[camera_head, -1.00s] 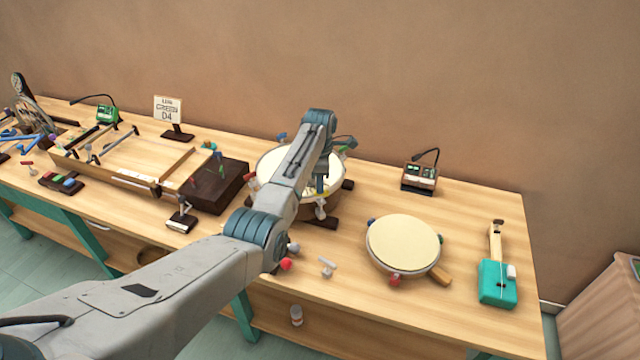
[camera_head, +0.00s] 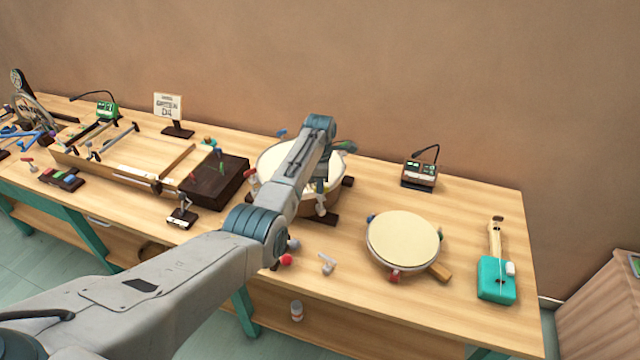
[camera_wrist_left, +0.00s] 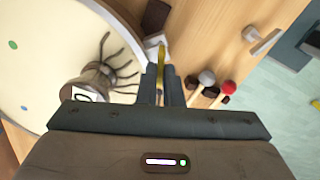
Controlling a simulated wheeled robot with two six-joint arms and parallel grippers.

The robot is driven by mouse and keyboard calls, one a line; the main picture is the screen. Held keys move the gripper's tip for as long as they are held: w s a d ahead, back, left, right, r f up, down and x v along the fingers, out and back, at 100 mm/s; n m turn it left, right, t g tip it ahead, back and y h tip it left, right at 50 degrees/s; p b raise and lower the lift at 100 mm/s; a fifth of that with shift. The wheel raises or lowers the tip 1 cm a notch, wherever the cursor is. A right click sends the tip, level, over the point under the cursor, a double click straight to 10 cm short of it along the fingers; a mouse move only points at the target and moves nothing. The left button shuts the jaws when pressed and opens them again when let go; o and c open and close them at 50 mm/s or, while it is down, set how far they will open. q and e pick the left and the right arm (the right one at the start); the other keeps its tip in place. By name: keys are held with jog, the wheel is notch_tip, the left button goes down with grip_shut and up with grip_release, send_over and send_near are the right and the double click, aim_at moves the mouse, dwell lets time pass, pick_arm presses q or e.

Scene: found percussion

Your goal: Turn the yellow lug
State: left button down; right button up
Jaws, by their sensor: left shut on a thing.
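The large drum (camera_head: 270,165) stands at the back middle of the bench, partly hidden by my left arm. Its pale head (camera_wrist_left: 45,60) fills the left of the wrist view. My left gripper (camera_wrist_left: 164,72) points down at the drum's rim and is shut on the yellow lug (camera_wrist_left: 161,50), a narrow yellow piece between the fingers. In the head view the left gripper (camera_head: 321,186) is small at the drum's near right side, and its grip is unclear there. A brown, cup-shaped thing (camera_wrist_left: 88,86) with thin dark legs lies over the drum head. My right gripper is not in view.
A red-headed mallet (camera_wrist_left: 229,88) and a grey-headed one (camera_wrist_left: 206,78) lie beside the gripper. A smaller drum (camera_head: 403,240) and a teal instrument (camera_head: 497,279) stand to the right. A tuner (camera_head: 419,173) stands behind. A sign (camera_head: 168,107) seems to read GREEN D4.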

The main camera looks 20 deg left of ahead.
pick_arm(q)
jog(key=shift+m, duration=0.3)
jog(key=shift+r+m+p, duration=0.1)
jog(key=shift+m+p, duration=0.45)
jog(key=shift+m, duration=0.35)
jog(key=m+p, duration=0.1)
jog(key=m, duration=0.2)
jog(key=shift+w+m, duration=0.15)
jog(key=shift+m, duration=0.25)
jog(key=m, duration=0.3)
jog(key=shift+m, duration=0.3)
jog(key=shift+w+d+m+p, duration=0.15)
jog(key=shift+m+p, duration=0.2)
jog(key=shift+m, duration=2.8)
jog(key=shift+s+d+m+p, duration=0.1)
jog(key=shift+m+p, duration=0.25)
jog(key=shift+m, duration=2.85)
jog(key=shift+w+d+m+p, duration=0.15)
jog(key=shift+m+p, duration=0.2)
jog(key=shift+m, duration=2.8)
